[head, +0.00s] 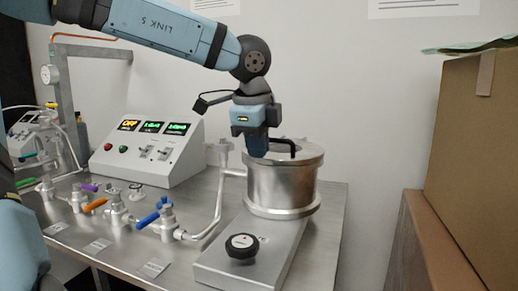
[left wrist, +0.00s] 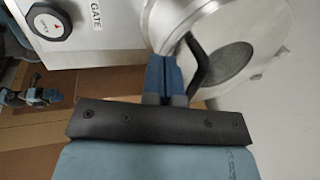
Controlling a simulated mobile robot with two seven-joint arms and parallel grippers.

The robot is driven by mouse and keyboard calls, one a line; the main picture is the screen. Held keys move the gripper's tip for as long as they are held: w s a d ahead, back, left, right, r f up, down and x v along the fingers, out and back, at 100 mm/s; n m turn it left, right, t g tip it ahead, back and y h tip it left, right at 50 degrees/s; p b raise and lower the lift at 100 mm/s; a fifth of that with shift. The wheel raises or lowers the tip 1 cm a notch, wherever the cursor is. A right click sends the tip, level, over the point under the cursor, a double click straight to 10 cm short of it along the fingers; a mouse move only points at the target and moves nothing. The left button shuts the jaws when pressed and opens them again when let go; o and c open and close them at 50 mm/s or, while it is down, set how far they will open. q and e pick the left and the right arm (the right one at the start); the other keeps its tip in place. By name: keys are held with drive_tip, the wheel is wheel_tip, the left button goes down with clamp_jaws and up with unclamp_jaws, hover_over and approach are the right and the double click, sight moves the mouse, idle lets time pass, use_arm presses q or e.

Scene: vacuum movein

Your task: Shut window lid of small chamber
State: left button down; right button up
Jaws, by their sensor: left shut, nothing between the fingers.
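The small chamber (head: 281,184) is a shiny metal cylinder at the right end of the steel bench. Its round lid (left wrist: 222,32) shows from above in the left wrist view, with a dark round window (left wrist: 240,62) and a black bent handle (left wrist: 198,62). In the head view the black handle (head: 287,143) stands at the top of the chamber. My left gripper (head: 258,150) points down at the chamber's top left side. Its blue fingers (left wrist: 164,72) are shut with nothing between them, close beside the handle. Whether they touch it I cannot tell. My right gripper is not in view.
A black gate knob (head: 242,246) sits on the metal block in front of the chamber. A control box (head: 150,148) and valves with coloured handles (head: 148,220) stand to the left. A cardboard box (head: 478,160) is at the far right.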

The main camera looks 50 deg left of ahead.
use_arm(q)
drive_tip(key=shift+s+d+f+b, duration=0.15)
drive_tip(key=shift+f+b, duration=0.25)
drive_tip(key=shift+f, duration=0.15)
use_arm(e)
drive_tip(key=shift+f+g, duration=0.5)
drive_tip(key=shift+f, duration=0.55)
